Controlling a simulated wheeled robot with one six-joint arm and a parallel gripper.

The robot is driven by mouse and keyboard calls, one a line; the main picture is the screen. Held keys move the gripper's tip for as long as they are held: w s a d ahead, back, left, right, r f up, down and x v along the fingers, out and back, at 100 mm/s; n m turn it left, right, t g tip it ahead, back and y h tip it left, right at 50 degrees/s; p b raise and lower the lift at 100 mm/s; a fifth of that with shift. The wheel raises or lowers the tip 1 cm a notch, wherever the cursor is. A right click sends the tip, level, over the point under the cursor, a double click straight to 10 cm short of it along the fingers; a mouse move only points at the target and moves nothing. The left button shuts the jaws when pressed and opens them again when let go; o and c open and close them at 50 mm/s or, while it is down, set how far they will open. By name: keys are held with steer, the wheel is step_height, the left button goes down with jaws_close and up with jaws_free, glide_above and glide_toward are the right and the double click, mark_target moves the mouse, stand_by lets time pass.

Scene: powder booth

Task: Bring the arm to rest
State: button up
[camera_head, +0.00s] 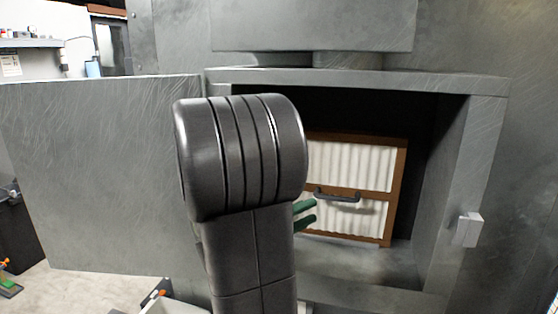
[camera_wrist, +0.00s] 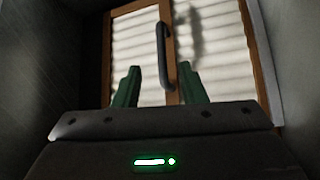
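My gripper (camera_wrist: 158,88) has two green fingers, which stand apart in the wrist view with nothing between their tips that I can see held. In the head view the green fingers (camera_head: 305,215) show at the right edge of my dark arm, in front of the filter. The filter (camera_head: 350,168) has white pleats in a brown frame and stands inside the open metal compartment. Its dark handle (camera_head: 338,196) crosses the middle bar. In the wrist view the handle (camera_wrist: 163,55) lies beyond the fingers and looks apart from them. My arm hides the filter's left part in the head view.
The compartment's door (camera_head: 100,170) stands open to the left. The right frame of the opening carries a light latch block (camera_head: 468,229). Compartment walls (camera_wrist: 55,65) lie close on both sides of my gripper. Shelves and a dark bin (camera_head: 18,235) are at the far left.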

mark_target(336, 199)
steer(key=x, duration=0.9)
steer(key=shift+w+d+r+p, duration=0.15)
steer(key=shift+d+p, duration=0.2)
steer(key=shift+p, duration=0.05)
